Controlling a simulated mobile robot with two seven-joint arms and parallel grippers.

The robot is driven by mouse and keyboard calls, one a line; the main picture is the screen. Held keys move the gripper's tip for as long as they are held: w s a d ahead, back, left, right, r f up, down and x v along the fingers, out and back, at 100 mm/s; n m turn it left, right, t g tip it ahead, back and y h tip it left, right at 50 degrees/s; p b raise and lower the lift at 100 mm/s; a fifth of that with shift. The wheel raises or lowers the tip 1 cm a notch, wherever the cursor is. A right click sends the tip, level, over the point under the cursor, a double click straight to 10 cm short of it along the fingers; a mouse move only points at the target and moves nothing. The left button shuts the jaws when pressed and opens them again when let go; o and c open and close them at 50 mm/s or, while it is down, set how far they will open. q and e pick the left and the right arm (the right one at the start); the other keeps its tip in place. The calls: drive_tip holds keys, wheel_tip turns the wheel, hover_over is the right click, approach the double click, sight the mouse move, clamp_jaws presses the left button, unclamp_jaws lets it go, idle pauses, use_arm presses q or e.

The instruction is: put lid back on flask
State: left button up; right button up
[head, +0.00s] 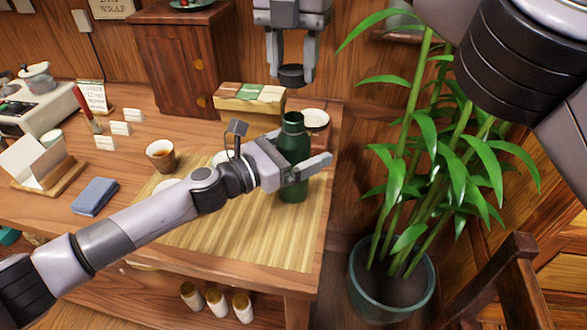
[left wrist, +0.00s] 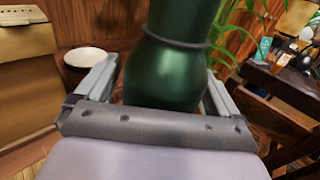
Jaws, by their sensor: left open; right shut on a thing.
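The dark green flask (head: 293,148) stands upright on the bamboo mat (head: 245,238) near its right side. My left gripper (head: 308,168) is open around the flask's body, with a finger on each side. In the left wrist view the flask (left wrist: 170,75) fills the space between the fingers of my left gripper (left wrist: 165,95). Whether the fingers touch it I cannot tell. My right gripper (head: 290,74) points down above and behind the flask. It is shut on a small dark lid (head: 291,75), held apart from the flask's mouth.
A box of wrapped goods (head: 248,98) and a white dish (head: 314,118) stand behind the flask. A tea cup (head: 161,155), a blue cloth (head: 95,196) and small cards are at the left. A potted bamboo plant (head: 392,275) stands right of the table.

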use_arm(q)
drive_tip(key=c, duration=1.5)
use_arm(e)
drive_tip(key=shift+f, duration=2.5)
drive_tip(key=shift+f, duration=0.1)
drive_tip(key=shift+f, duration=0.8)
drive_tip(key=shift+f, duration=0.55)
